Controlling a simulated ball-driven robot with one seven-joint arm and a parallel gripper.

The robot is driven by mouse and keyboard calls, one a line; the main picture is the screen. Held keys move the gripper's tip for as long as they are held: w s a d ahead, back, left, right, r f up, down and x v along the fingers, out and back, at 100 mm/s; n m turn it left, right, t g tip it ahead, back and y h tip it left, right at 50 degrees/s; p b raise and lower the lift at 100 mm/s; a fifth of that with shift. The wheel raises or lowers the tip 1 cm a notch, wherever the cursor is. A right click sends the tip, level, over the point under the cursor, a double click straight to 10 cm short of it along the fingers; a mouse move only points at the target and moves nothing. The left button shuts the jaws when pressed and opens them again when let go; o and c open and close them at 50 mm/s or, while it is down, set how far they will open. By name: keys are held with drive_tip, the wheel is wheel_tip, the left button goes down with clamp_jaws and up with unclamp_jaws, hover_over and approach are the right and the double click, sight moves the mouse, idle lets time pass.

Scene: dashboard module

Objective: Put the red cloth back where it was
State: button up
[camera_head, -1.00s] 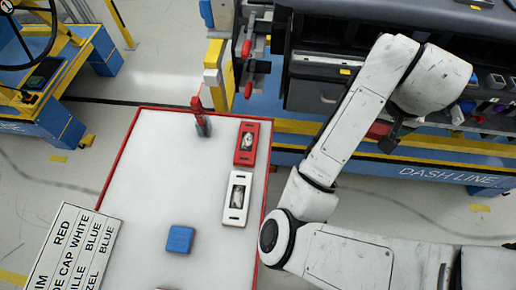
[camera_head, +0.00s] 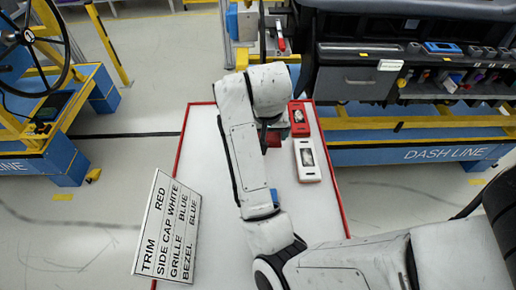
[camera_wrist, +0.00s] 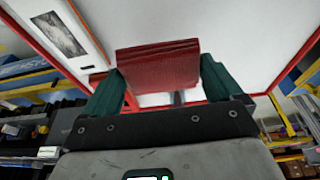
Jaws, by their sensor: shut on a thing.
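The red cloth (camera_wrist: 157,66) is a folded, flat dark red piece held between the green fingertips of my gripper (camera_wrist: 162,78) in the wrist view. In the head view a bit of the red cloth (camera_head: 273,139) shows below my gripper (camera_head: 272,128), over the right part of the white-topped table (camera_head: 325,205) with a red rim. My gripper is shut on the cloth. I cannot tell its height above the table. My arm hides the table's middle.
A lettered sign (camera_head: 168,228) stands at the left. The dash line bench (camera_head: 420,150) is at the right. The table's front right is clear.

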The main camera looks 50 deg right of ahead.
drive_tip(key=shift+w+a+f, duration=0.15)
drive_tip(key=shift+w+f, duration=0.7)
drive_tip(key=shift+f, duration=0.05)
drive_tip(key=shift+w+f+p, duration=0.1)
drive_tip(key=shift+f+p, duration=0.25)
drive_tip(key=shift+f, duration=1.35)
drive_tip(key=shift+f, duration=0.15)
drive_tip(key=o, duration=0.7)
drive_tip(key=p+v, duration=0.2)
drive_tip(key=v, duration=1)
